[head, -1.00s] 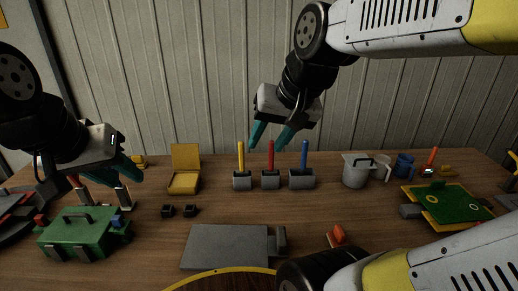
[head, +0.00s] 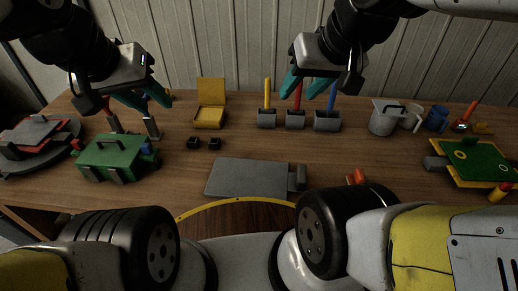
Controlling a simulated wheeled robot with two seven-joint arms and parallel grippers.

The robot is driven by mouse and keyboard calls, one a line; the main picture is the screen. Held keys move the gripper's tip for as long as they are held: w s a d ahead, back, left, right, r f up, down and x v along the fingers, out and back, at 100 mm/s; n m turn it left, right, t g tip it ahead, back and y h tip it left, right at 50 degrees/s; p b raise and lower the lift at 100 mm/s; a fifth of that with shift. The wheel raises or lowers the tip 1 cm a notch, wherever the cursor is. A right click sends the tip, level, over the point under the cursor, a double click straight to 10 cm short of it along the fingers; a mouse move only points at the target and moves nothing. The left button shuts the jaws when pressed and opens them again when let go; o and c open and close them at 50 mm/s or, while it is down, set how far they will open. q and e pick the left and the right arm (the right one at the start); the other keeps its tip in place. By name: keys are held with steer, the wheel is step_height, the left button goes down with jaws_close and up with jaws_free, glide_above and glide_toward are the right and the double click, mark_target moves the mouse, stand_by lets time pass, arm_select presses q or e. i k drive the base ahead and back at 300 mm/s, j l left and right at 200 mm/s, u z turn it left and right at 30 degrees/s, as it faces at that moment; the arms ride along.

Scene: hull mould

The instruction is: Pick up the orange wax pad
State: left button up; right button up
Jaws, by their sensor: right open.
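A small orange-red piece (head: 356,177), likely the orange wax pad, lies on the wooden table just right of the grey slab. My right forearm partly hides it, so its full shape cannot be told. My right gripper (head: 305,92) has teal fingers spread apart. It is empty in the air in front of the upright yellow, red and blue handles, well away from the orange piece. My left gripper (head: 156,104) is also empty with its fingers apart, above the green toolbox (head: 112,155) at the left.
The grey slab (head: 247,178) lies at the front middle. The yellow open box (head: 209,118), block-based handles (head: 295,120), grey jug (head: 383,119) and green board (head: 474,158) stand around it. My forearms cover the front edge.

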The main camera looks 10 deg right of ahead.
mark_target(358, 177)
steer(key=l+z, duration=0.1)
steer(key=z, duration=0.35)
steer(key=l+z, duration=0.1)
steer(key=z, duration=0.35)
steer(key=l+z, duration=0.1)
steer(key=z, duration=0.4)
steer(key=k+u, duration=0.1)
steer(key=u, duration=0.25)
steer(key=k+j+u, duration=0.1)
steer(key=u, duration=0.25)
steer(key=k+j+u, duration=0.1)
steer(key=u, duration=0.2)
steer(key=z, duration=0.45)
steer(key=j+z, duration=0.1)
steer(key=z, duration=0.75)
steer(key=j+z, duration=0.1)
steer(key=z, duration=0.3)
